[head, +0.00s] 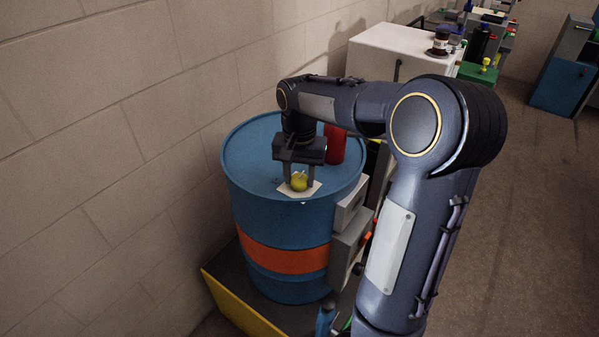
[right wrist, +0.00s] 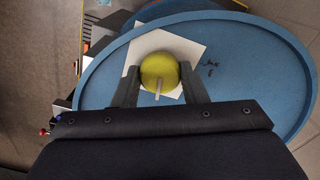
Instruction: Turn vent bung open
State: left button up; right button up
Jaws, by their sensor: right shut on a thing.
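The vent bung is a round yellow-green knob (head: 299,182) on top of a blue drum (head: 250,160) with an orange band. A white square card (head: 312,190) lies under it on the drum lid. My right gripper (head: 299,181) points down over the lid with its two fingers on either side of the bung. In the right wrist view the bung (right wrist: 160,70) sits between the fingertips, and a pale pointer (right wrist: 158,90) on it points toward the gripper body. The right gripper is shut on the bung. My left gripper is not in view.
A red cylinder (head: 335,144) stands on the lid behind my gripper. Grey boxes (head: 348,235) are fixed to the drum's right side. The drum stands on a dark platform with a yellow edge (head: 235,303), close to a block wall (head: 90,130). A white cabinet (head: 400,50) is behind.

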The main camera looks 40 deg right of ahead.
aim_at(299, 178)
jog(key=shift+r+m, duration=0.1)
jog(key=shift+m, duration=1)
jog(key=o, duration=1)
notch_tip(299, 178, up, 8)
jog(key=shift+f, duration=0.1)
